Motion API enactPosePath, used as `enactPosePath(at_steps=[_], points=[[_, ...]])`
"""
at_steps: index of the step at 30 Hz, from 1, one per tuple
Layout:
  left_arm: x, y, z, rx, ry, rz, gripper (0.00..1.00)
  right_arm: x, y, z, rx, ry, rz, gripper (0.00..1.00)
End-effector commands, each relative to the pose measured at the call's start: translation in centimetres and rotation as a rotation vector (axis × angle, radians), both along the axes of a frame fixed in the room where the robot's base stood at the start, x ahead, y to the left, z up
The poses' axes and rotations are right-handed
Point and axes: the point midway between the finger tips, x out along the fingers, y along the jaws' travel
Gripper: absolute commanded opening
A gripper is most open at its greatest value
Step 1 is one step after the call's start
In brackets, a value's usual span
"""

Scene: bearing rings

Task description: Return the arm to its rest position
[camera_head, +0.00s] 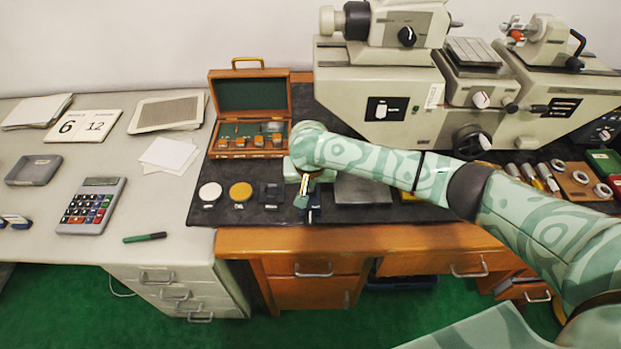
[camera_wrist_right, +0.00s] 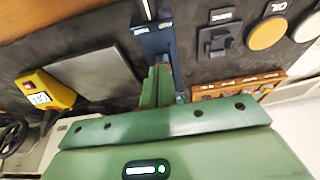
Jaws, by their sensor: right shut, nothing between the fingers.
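My right arm, patterned in green, reaches in from the right in the head view. Its gripper (camera_head: 304,196) points down above the dark mat (camera_head: 225,187), near the desk's front edge. In the right wrist view the green fingers (camera_wrist_right: 162,82) are together with nothing between them. They are over or beside a blue holder (camera_wrist_right: 152,40) with a thin metal rod; I cannot tell whether they touch it. My left gripper is not in view. Bearing rings (camera_head: 602,190) lie on a wooden board at the far right.
An open wooden case (camera_head: 249,94) stands behind the gripper. White and yellow discs (camera_head: 240,191) and a small dark block (camera_head: 270,192) lie to its left. A grey plate (camera_head: 362,190) lies under my forearm. A large measuring machine (camera_head: 370,95) stands behind. A calculator (camera_head: 91,205) is left.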

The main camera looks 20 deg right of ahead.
Motion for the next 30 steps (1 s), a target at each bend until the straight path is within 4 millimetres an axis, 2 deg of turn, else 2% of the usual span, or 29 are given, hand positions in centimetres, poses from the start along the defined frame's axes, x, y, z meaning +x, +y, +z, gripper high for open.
enactPosePath(at_steps=[1, 6, 23, 26, 30], points=[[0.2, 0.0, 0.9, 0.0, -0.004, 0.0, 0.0, -0.1, 0.0, 0.8, 0.0, 0.0, -0.001, 0.0], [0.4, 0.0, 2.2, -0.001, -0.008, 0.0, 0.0, -0.3, 0.0, 1.5, -0.001, -0.001, -0.001, 0.0], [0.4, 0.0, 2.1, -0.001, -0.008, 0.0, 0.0, -0.6, 0.4, 1.0, 0.002, 0.002, 0.014, 0.0], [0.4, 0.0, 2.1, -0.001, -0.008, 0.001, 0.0, -2.5, 2.5, 0.1, 0.024, 0.003, 0.115, 0.0], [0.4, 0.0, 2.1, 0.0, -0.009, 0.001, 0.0, -7.9, 7.2, -0.9, 0.072, -0.056, 0.393, 0.0]])
